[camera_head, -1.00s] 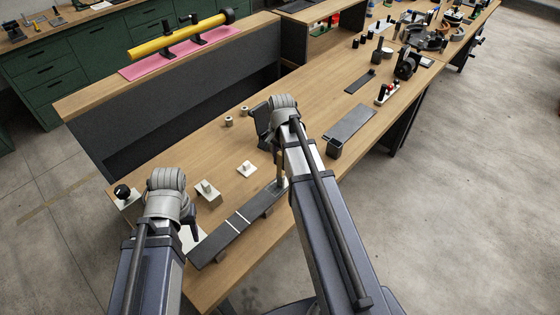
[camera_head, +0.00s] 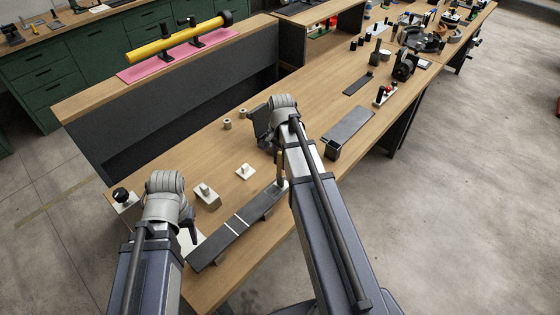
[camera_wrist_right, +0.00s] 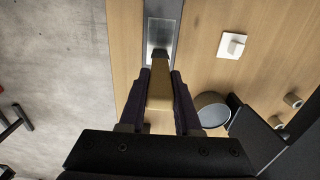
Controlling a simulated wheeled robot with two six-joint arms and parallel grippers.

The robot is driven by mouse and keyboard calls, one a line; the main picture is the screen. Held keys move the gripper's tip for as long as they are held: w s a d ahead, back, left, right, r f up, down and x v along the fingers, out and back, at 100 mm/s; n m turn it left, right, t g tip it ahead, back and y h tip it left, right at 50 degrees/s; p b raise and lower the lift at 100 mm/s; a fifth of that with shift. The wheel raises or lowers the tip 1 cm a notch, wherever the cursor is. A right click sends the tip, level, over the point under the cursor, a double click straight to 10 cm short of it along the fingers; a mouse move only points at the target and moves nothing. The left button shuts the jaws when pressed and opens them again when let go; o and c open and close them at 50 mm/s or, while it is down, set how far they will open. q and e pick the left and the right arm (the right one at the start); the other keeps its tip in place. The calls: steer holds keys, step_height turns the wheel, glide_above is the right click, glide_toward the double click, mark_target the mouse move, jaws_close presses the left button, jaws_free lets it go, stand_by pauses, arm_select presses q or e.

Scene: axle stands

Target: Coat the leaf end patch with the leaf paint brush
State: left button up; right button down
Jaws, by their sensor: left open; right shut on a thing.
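The leaf (camera_head: 222,239) is a long dark flat bar with white cross lines, lying along the table's front edge on small supports. A lighter grey patch (camera_wrist_right: 161,36) shows on the leaf in the right wrist view. My right gripper (camera_wrist_right: 160,82) is shut on the tan handle of the leaf paint brush (camera_wrist_right: 160,95). The brush's dark tip overlaps the near edge of the patch in that view; I cannot tell whether it touches. In the head view the brush (camera_head: 280,165) stands about upright over the leaf's right part. My left gripper (camera_head: 190,230) is open and empty beside the leaf's left end.
A round grey-topped container (camera_wrist_right: 211,108) is right of my right gripper. A grey plate (camera_head: 350,124) lies farther right. Table around the white plate is clear.

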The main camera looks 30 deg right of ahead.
steer(key=shift+a, duration=0.15)
stand_by(0.3)
steer(key=shift+a, duration=0.1)
steer(key=shift+a, duration=0.3)
steer(key=shift+a, duration=0.25)
